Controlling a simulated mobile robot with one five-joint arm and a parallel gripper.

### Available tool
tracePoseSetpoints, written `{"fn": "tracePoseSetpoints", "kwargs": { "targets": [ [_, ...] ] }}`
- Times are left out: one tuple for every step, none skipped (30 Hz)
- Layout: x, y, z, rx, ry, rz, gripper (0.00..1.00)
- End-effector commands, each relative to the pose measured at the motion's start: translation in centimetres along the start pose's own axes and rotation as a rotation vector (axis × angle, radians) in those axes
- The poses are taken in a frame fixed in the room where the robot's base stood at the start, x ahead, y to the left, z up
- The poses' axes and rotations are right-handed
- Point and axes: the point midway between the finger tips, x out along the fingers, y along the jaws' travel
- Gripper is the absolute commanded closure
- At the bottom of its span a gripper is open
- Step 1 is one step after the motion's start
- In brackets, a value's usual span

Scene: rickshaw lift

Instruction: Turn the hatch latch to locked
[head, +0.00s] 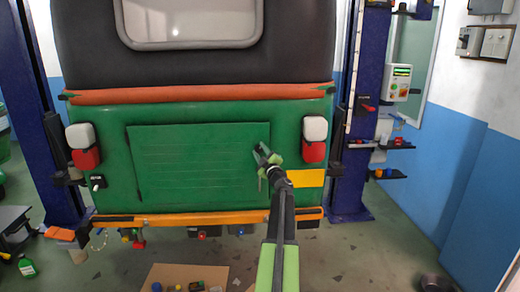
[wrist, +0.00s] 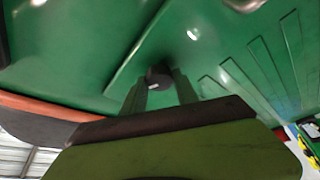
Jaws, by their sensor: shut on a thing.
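The green hatch (head: 195,165) is a closed rectangular panel on the back of the green rickshaw. My gripper (head: 265,155) is at the hatch's right edge, near its upper corner, and mostly covers what it holds in the head view. In the wrist view my gripper (wrist: 160,88) has its two fingers on either side of a small dark knob, the latch (wrist: 158,74), and is shut on it. The latch sits beside the panel seam. A small pale mark shows on it, but I cannot tell whether it is at locked.
Blue lift posts (head: 362,110) stand on both sides of the rickshaw. An orange bumper (head: 190,219) runs below the hatch. A cardboard sheet (head: 190,275) with small items lies on the floor. A tail lamp (head: 314,150) is close right of my gripper.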

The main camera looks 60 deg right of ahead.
Motion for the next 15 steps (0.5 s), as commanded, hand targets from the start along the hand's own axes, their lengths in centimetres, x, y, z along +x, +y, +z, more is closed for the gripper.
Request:
{"fn": "tracePoseSetpoints", "kwargs": {
  "targets": [
    [0.18,0.41,-0.29,-0.037,0.002,-0.016,1.0],
    [0.19,0.42,-0.31,-0.062,0.002,-0.026,1.0],
    [0.18,0.42,-0.32,-0.097,0.003,-0.04,1.0],
    [0.18,0.43,-0.32,-0.121,0.003,-0.05,1.0],
    [0.18,0.44,-0.31,-0.144,0.003,-0.06,1.0],
    [0.17,0.45,-0.29,-0.175,0.002,-0.072,1.0],
    [0.16,0.46,-0.28,-0.198,0.002,-0.082,1.0],
    [0.16,0.46,-0.27,-0.218,0.002,-0.09,1.0],
    [0.15,0.46,-0.26,-0.246,0.002,-0.102,1.0],
    [0.15,0.46,-0.25,-0.265,0.002,-0.109,1.0],
    [0.14,0.44,-0.25,-0.285,0.002,-0.117,1.0],
    [0.13,0.44,-0.25,-0.307,0.002,-0.126,1.0],
    [0.13,0.42,-0.24,-0.324,0.002,-0.134,1.0],
    [0.13,0.41,-0.24,-0.339,0.002,-0.14,1.0],
    [0.12,0.39,-0.23,-0.358,0.002,-0.147,1.0]
  ]
}}
